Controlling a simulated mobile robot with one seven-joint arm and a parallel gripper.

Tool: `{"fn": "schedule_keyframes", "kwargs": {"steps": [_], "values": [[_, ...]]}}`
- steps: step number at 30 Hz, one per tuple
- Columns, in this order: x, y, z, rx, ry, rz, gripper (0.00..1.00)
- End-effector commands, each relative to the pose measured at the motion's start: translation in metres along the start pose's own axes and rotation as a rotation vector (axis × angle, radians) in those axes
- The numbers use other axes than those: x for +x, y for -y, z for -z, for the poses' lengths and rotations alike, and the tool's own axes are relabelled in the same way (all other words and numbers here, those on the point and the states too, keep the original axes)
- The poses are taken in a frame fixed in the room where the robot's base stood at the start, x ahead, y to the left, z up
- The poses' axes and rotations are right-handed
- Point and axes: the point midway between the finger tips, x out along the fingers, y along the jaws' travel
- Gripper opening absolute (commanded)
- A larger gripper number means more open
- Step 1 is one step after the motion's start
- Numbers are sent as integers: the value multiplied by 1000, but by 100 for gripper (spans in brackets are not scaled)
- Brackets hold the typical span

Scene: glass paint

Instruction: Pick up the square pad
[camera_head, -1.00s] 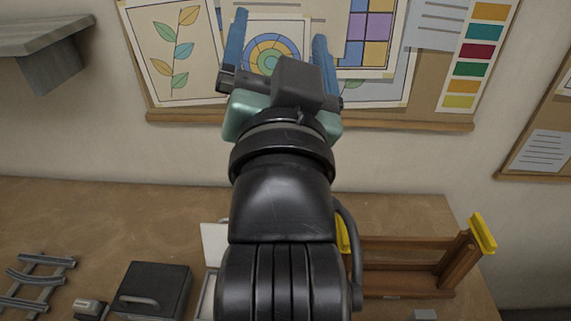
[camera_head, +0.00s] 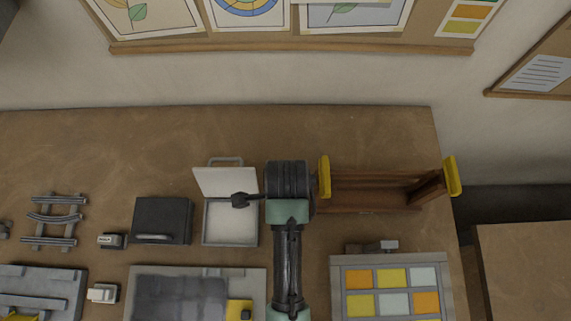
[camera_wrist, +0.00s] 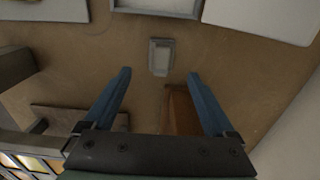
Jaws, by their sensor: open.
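A small pale grey pad-like block (camera_wrist: 161,57) lies on the table in the wrist view, beyond my fingertips and roughly midway between them. It looks like the square pad. In the head view its spot seems hidden under my arm. My gripper (camera_wrist: 158,80) is open and empty, with its two blue fingers wide apart and pointing toward the block without touching it. In the head view my arm covers the gripper.
An open white box (camera_head: 230,222) stands left of my arm. A brown wooden rack (camera_head: 375,193) with yellow ends stands right, and a coloured glass panel (camera_head: 391,288) lies in front of it. A black case (camera_head: 162,218) and a grey tray (camera_head: 140,290) are left.

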Motion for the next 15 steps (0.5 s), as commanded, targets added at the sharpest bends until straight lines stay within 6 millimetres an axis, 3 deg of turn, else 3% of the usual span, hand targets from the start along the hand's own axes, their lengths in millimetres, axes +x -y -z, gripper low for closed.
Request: {"fn": "schedule_keyframes", "kwargs": {"steps": [10,15], "values": [[27,0,-1,-2,0,1,90],[50,0,-2,-2,0,0,90]]}}
